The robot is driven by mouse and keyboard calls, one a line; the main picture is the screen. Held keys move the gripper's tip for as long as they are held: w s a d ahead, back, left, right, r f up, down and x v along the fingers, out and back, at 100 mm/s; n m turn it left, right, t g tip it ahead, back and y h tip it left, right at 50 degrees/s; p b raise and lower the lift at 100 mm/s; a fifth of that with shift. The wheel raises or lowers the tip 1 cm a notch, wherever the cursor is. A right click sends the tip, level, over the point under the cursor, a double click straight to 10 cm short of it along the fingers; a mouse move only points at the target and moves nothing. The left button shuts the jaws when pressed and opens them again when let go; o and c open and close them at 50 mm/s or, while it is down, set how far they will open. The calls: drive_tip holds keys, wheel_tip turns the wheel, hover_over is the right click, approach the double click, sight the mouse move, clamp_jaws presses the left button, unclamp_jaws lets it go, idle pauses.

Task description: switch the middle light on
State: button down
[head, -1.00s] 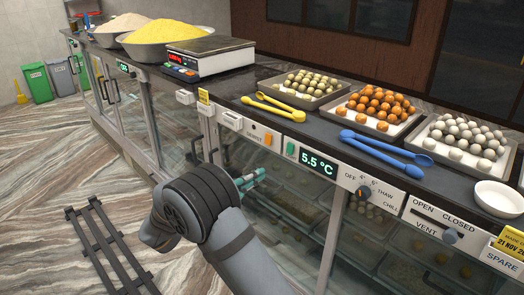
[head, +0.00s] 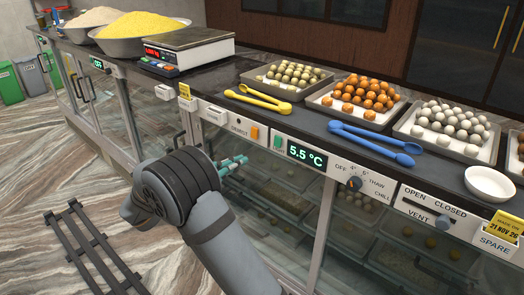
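The control panel strip (head: 325,170) runs along the counter's front edge. It carries several small fittings: white units (head: 164,92), (head: 190,104) and (head: 212,115), an orange rocker (head: 254,133) beside a small dark knob marked DEMIST, and a green rocker (head: 278,142). I cannot tell from the small labels which one is the middle light switch. My gripper (head: 235,163), with teal fingertips, is in front of the glass, below the DEMIST fittings and apart from them. It holds nothing that I can see; its finger gap is too small to judge. My arm hides part of the glass front.
A 5.5 °C display (head: 305,154), a rotary dial (head: 354,184) and a vent slider (head: 443,221) are further right. Sweet trays (head: 268,84), yellow tongs (head: 258,100), blue tongs (head: 375,140) and a scale (head: 187,50) stand on the counter. A dark rack (head: 85,250) is at lower left.

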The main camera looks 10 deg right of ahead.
drive_tip(key=p+x, duration=0.5)
drive_tip(key=x, duration=0.8)
drive_tip(key=shift+w+d+f, duration=0.1)
drive_tip(key=shift+w+d, duration=0.05)
drive_tip(key=shift+w, duration=0.15)
drive_tip(key=shift+d+f, duration=0.1)
drive_tip(key=shift+f, duration=0.05)
drive_tip(key=b, duration=0.4)
drive_tip(key=shift+w+d+f+b, duration=0.2)
drive_tip(key=shift+d+b, duration=0.1)
drive_tip(key=shift+b, duration=0.1)
drive_tip(key=b, duration=0.5)
approach(276, 146)
drive_tip(key=s+a+f, duration=0.3)
drive_tip(key=s+a, duration=0.1)
drive_tip(key=a, duration=0.1)
drive_tip(key=shift+a, duration=0.1)
